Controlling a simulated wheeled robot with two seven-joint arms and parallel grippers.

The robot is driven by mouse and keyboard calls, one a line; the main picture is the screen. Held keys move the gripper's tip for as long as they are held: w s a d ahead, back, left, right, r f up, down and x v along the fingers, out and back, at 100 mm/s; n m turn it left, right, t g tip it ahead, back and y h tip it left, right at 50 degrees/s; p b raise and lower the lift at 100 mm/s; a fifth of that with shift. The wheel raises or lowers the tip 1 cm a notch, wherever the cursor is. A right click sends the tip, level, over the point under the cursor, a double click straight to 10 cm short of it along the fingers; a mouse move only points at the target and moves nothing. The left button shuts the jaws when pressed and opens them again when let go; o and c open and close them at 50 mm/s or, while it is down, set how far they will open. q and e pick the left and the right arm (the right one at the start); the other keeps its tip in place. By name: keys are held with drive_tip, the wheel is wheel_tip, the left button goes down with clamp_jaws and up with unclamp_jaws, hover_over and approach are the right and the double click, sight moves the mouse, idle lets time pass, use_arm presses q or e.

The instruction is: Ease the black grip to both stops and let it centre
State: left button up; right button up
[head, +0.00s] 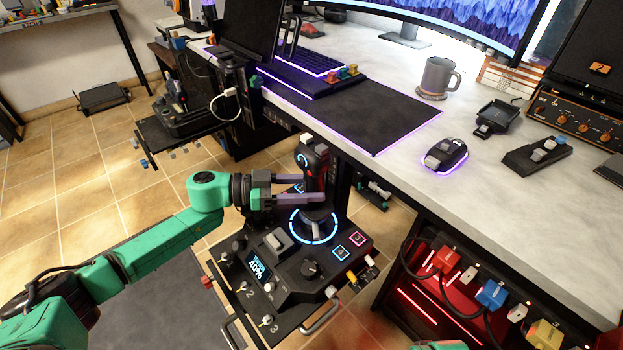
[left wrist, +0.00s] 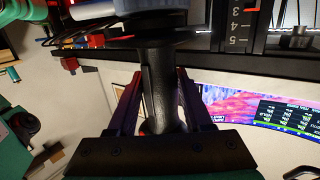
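The black grip (head: 313,172) is a joystick that stands near upright on a dark control panel (head: 290,262), above a glowing blue-white ring (head: 314,226). My left gripper (head: 288,191) reaches it from the left, with one finger on each side of the stick. In the left wrist view, the dark shaft (left wrist: 158,85) stands between the two fingers (left wrist: 158,100), which look closed against it. Part of the grip's far side is hidden. My right gripper is out of view.
The panel has a small screen (head: 258,267) reading 40%, knobs, switches and lit squares. The desk edge with a black mat (head: 365,112) lies close behind and right of the grip. A red-lit unit with coloured plugs (head: 490,294) stands at lower right.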

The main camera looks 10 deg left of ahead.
use_arm(q)
drive_tip(key=shift+c, duration=1)
drive_tip(key=shift+s+d+r+p, duration=0.2)
drive_tip(key=shift+p, duration=0.45)
drive_tip(key=shift+s+d+m+y+p, duration=0.45)
drive_tip(key=shift+d+m+p, duration=0.1)
drive_tip(key=shift+p, duration=0.6)
drive_tip(key=shift+f, duration=0.15)
drive_tip(key=shift+s+d+f, duration=0.1)
drive_tip(key=shift+f, duration=0.05)
